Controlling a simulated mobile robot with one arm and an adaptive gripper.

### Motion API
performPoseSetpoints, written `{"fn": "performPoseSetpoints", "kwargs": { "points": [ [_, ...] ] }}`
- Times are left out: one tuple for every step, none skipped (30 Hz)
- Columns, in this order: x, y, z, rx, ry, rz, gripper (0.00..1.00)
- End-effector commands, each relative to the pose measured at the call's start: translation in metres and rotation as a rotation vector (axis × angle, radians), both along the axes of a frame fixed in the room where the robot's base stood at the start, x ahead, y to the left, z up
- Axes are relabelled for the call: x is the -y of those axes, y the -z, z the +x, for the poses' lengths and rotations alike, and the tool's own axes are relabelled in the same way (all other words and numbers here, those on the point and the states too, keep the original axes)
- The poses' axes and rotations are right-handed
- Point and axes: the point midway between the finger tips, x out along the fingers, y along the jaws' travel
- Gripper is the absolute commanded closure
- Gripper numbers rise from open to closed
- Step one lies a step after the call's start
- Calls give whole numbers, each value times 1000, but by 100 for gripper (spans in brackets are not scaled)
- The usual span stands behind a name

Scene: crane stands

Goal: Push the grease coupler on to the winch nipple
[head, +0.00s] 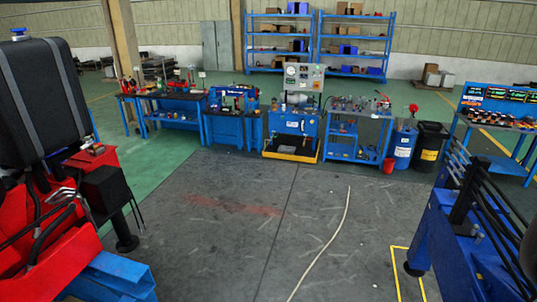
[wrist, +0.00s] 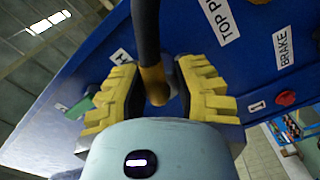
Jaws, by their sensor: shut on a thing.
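My gripper (wrist: 160,100) shows in the wrist view, its two yellow ribbed fingers with dark inner pads on either side of a brass-coloured grease coupler (wrist: 155,84). It is shut on the coupler. A dark hose (wrist: 147,35) runs from the coupler up out of the picture. Behind it is a blue panel (wrist: 190,25) with white labels; one reads "BRAKE" and another begins "TOP P". A red round fitting (wrist: 286,98) sits beside a label "1". I cannot tell which fitting is the winch nipple, or whether the coupler touches anything. My gripper is not in the head view.
In the head view, red equipment (head: 50,245) stands close on the left and a blue frame with black hoses (head: 465,235) on the right. Workbenches (head: 232,125) and shelves (head: 320,45) line the back. A pale hose (head: 325,245) lies across the otherwise clear middle floor.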

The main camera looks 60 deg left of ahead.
Motion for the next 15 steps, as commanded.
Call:
{"fn": "performPoseSetpoints", "kwargs": {
  "points": [
    [-1, -1, 3, 1, -6, -2, 100],
    [-1, -1, 3, 1, -6, -2, 100],
    [0, -1, 4, 1, -6, -2, 100],
    [0, -1, 4, 2, -7, -2, 100],
    [1, -1, 5, 2, -7, -2, 100],
    [1, -1, 6, 2, -7, -2, 100],
    [1, -1, 6, 2, -7, -2, 100],
    [1, -1, 6, 2, -8, -3, 67],
    [1, -1, 6, 2, -9, -2, 62],
    [1, -1, 6, 2, -9, -2, 59],
    [1, -1, 6, 1, -8, -2, 56],
    [1, -1, 6, 1, -8, -2, 52],
    [1, -1, 6, 1, -8, -2, 49],
    [1, -1, 6, 1, -7, -1, 46],
    [2, -1, 6, 1, -7, -1, 42]
  ]
}}
